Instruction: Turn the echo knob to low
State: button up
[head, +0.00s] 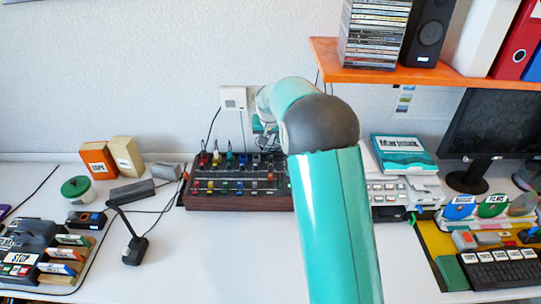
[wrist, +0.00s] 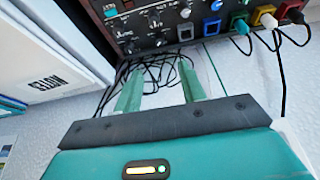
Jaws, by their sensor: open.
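A dark mixer-like panel with rows of coloured knobs and wooden sides (head: 235,203) stands on the white desk in the head view. Its face (wrist: 172,22) fills the top of the wrist view, with small black knobs (wrist: 154,19) and coloured plugs. The small labels are too blurred for me to tell which knob is echo or where it points. My gripper (wrist: 160,68) is open, its two green fingers apart with nothing between them but cables behind. The fingers are short of the panel's edge in the picture.
Black cables (wrist: 150,77) tangle behind the fingers. A white binder-like block labelled NOTES (wrist: 45,70) stands at left in the wrist view. An orange shelf (head: 420,76) hangs at upper right in the head view.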

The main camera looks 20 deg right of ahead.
aim_at(271, 157)
jog(key=x, duration=1.3)
jog(key=shift+w+d+f, duration=0.1)
jog(key=shift+w+f, duration=0.1)
jog(key=shift+f, duration=0.05)
grip_shut()
